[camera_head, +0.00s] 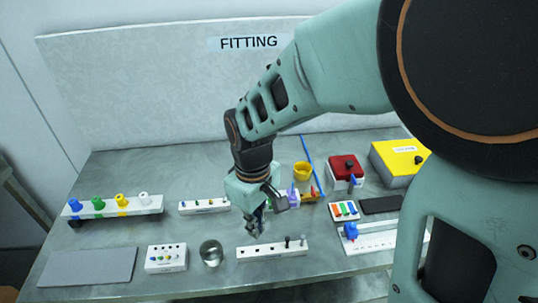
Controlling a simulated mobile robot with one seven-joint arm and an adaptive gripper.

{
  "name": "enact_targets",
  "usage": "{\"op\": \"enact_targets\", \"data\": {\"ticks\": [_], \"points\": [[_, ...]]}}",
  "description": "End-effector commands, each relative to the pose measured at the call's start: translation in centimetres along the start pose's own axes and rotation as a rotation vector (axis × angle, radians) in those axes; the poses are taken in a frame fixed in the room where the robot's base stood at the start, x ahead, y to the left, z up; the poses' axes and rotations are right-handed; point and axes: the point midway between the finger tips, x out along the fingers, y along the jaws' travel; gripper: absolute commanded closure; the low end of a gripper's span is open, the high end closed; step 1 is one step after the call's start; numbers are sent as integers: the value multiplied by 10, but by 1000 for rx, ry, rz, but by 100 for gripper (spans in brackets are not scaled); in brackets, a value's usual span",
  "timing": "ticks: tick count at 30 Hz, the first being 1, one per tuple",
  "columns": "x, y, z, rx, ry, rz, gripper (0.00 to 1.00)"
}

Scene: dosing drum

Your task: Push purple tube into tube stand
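A small purple piece (292,194), possibly the purple tube, shows just right of my gripper, partly hidden behind it; whether it stands in a holder is too small to tell. My gripper (255,227) points down over the middle of the table, above and behind a long white block (262,252). That block has a row of dark holes and two grey pegs upright at its right end. I cannot tell which block is the tube stand. The gripper fingers are small and dark, and their gap is unclear. I see no tube between them.
A white rack (113,212) with coloured cylinders stands left. A glass cup (211,254) and a small white block (166,260) stand in front. A yellow cup (302,171), red box (345,166) and yellow box (395,155) stand behind right. A grey mat (88,267) lies front left.

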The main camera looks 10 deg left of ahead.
Motion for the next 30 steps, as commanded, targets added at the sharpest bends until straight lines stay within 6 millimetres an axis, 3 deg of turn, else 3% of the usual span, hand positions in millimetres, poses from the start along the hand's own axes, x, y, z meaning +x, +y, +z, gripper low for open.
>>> {"op": "enact_targets", "data": {"ticks": [15, 30], "points": [[46, 0, 0, 1, -1, -1, 100], [51, 0, 0, 1, -1, 0, 100]]}}
